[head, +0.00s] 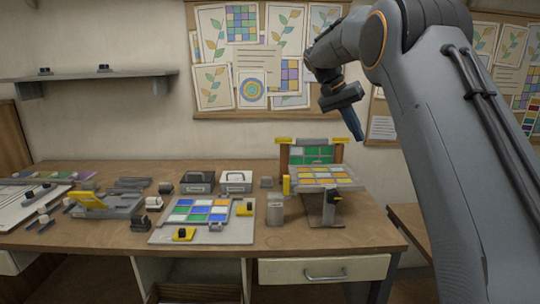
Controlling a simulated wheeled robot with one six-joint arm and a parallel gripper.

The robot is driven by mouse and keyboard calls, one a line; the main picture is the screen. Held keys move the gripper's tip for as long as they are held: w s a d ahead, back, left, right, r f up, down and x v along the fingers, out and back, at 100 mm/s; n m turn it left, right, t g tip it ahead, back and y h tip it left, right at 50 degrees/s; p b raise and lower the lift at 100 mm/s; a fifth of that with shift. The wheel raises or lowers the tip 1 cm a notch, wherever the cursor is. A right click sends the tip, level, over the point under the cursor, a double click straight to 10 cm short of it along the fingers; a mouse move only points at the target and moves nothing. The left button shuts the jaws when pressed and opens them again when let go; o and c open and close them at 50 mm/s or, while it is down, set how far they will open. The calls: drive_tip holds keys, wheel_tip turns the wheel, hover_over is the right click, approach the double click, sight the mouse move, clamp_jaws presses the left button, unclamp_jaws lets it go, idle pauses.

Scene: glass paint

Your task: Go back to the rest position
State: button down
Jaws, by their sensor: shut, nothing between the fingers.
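My gripper (352,124) is in the head view, in the air in front of the pinboard and above the right part of the workbench. It points down and a little to the right. Its fingers are together and hold nothing. It touches nothing that I can see. My arm comes in from the right edge and bends over at the top of the picture.
The wooden workbench (130,239) holds a grey board with coloured glass panes (200,211), a stand with coloured panes (322,176), grey boxes (236,181) and tools at left. A shelf (100,75) and a pinboard (245,114) are on the wall. The air around my gripper is clear.

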drive_tip(key=s+a+f+n+y+b, duration=0.2)
drive_tip(key=s+f, duration=0.8)
drive_tip(key=s, duration=0.2)
drive_tip(key=s+a+f+n+y+b, duration=0.2)
drive_tip(key=s+a+f+b, duration=0.1)
drive_tip(key=s+f, duration=0.8)
drive_tip(key=s+a+f+n+y+b, duration=0.2)
drive_tip(key=s+f+n+b, duration=0.1)
drive_tip(key=s+f, duration=0.8)
drive_tip(key=s, duration=0.3)
drive_tip(key=shift+s+a+t, duration=0.25)
drive_tip(key=shift+a+t, duration=0.05)
